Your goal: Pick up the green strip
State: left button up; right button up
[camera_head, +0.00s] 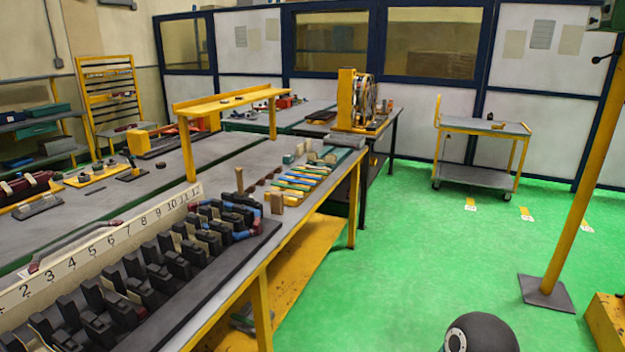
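Several narrow coloured strips lie side by side on the long workbench (235,262), near its far right end. No gripper fingers show in the view. A dark rounded part at the bottom right looks like one of my arm joints; its gripper is out of the picture.
A numbered rack with black blocks (178,262) fills the near bench. Small wooden blocks (277,203) stand beside the strips. A yellow raised shelf (228,100) spans the bench behind. A yellow post (580,190) stands at right. The green floor (410,265) between is clear.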

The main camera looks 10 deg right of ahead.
aim_at(294, 169)
jog(key=z, duration=0.55)
jog(key=k, duration=1.1)
jog(key=z, duration=0.6)
jog(key=i, duration=0.8)
jog(key=u, duration=0.45)
jog(key=i, duration=1.55)
jog(key=u, duration=0.45)
jog(key=k, duration=0.6)
jog(key=z, duration=0.6)
jog(key=i, duration=1.05)
jog(key=z, duration=0.65)
jog(key=i, duration=1.35)
jog(key=u, duration=0.6)
